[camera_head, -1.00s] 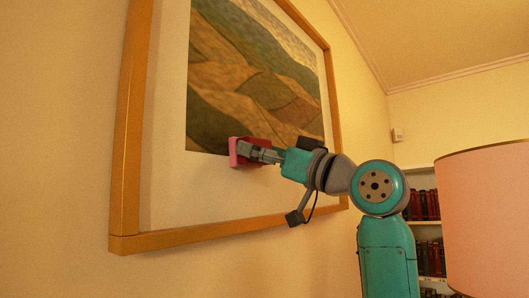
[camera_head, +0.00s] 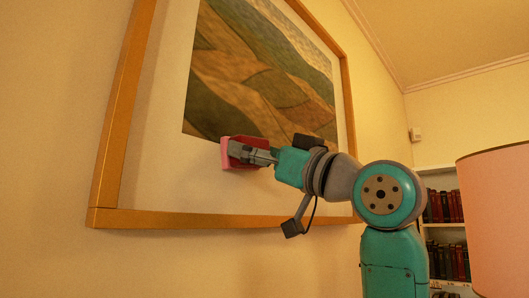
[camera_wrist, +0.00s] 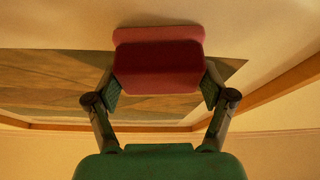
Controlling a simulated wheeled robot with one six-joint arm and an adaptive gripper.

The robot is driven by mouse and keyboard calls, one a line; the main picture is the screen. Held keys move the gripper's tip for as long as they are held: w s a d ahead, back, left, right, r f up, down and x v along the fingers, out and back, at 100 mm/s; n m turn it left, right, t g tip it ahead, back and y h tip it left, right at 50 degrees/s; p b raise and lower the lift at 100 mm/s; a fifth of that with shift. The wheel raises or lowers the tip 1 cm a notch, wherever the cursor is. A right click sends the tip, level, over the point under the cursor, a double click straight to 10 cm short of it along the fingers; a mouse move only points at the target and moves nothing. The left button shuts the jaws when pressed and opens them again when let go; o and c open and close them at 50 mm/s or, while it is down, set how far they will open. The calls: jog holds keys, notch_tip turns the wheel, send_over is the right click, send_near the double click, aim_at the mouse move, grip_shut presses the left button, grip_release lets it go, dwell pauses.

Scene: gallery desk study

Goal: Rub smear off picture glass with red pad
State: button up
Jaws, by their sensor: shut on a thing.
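The framed picture (camera_head: 262,80) hangs on the wall, with a landscape print, a pale mat and a wooden frame (camera_head: 200,217). The red pad (camera_head: 228,152) is at the lower edge of the print, against or very near the glass; I cannot tell whether it touches. My gripper (camera_head: 250,152) is shut on the pad. In the wrist view the pad (camera_wrist: 160,68) sits between the two fingers, its paler pink face toward the picture. The print (camera_wrist: 60,82) shows behind it. No smear can be made out; the pad hides part of the glass.
A pink lampshade (camera_head: 500,220) stands close at the right edge of the head view. Bookshelves (camera_head: 443,235) with several books are behind my arm. A small white box (camera_head: 415,134) is on the far wall. The wall left of the frame is bare.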

jog(key=shift+s+a+f, duration=0.15)
jog(key=shift+s+a, duration=0.6)
jog(key=shift+s, duration=0.2)
jog(key=shift+s+a+f, duration=0.1)
jog(key=shift+s+a, duration=0.6)
jog(key=shift+s, duration=0.25)
jog(key=shift+d, duration=0.1)
jog(key=shift+s+d, duration=0.95)
jog(key=shift+d, duration=0.2)
jog(key=shift+s+d, duration=0.9)
jog(key=shift+d, duration=0.25)
jog(key=shift+d, duration=0.1)
jog(key=shift+s+d, duration=0.95)
jog(key=shift+d, duration=0.15)
